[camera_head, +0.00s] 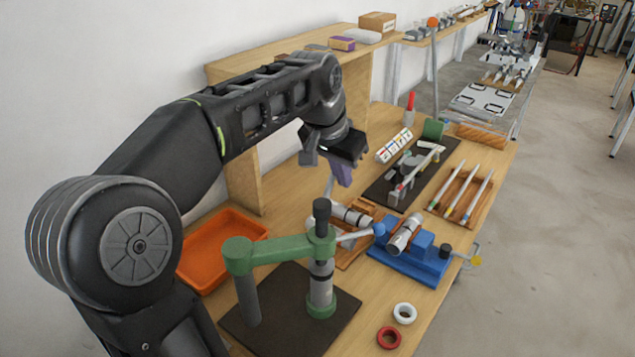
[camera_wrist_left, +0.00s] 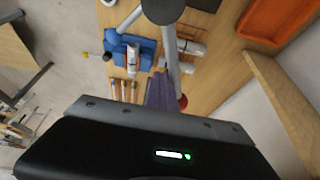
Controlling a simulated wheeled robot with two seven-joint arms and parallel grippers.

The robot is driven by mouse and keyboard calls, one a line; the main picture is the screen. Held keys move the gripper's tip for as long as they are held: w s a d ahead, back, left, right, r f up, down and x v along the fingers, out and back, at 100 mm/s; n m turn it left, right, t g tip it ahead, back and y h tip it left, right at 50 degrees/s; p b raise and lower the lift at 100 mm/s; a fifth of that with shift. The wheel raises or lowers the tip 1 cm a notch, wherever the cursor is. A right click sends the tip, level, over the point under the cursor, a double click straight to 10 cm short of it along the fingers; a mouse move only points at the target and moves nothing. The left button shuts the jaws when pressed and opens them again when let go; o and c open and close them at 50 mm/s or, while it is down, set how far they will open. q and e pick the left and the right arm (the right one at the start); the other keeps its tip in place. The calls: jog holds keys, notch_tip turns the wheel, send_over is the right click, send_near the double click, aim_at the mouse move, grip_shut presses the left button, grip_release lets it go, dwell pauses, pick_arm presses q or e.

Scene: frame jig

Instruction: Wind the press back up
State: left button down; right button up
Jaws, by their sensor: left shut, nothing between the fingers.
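The green press (camera_head: 280,250) stands on a dark base plate (camera_head: 292,335) at the front of the table. Its black-topped ram (camera_head: 321,262) is upright in the arm's end. One spoke (camera_head: 354,237) reaches right to a blue knob (camera_head: 379,229). Another spoke rises toward my left gripper (camera_head: 340,177) and is partly hidden by it. In the left wrist view this spoke (camera_wrist_left: 173,62) ends in a red knob (camera_wrist_left: 183,102), beside the purple fingers of my left gripper (camera_wrist_left: 160,88). The fingers are shut and empty; contact with the spoke is unclear. My right gripper is out of view.
An orange tray (camera_head: 221,247) lies left of the press. A blue fixture (camera_head: 411,262) with a metal cylinder stands to the right. White (camera_head: 405,313) and red (camera_head: 389,338) rings lie in front. A wooden shelf panel (camera_head: 240,165) stands behind my left arm.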

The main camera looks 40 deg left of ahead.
pick_arm(q)
jog(key=s+a, duration=0.2)
jog(key=a, duration=0.1)
jog(key=shift+a, duration=0.3)
jog(key=shift+s+a+b, duration=0.2)
jog(key=shift+s+a, duration=0.45)
jog(key=shift+s, duration=0.2)
jog(key=shift+s+a+b, duration=0.2)
jog(key=shift+s+a, duration=0.4)
jog(key=shift+s, duration=0.25)
jog(key=s, duration=0.2)
jog(key=s+a+b, duration=0.1)
jog(key=s, duration=0.1)
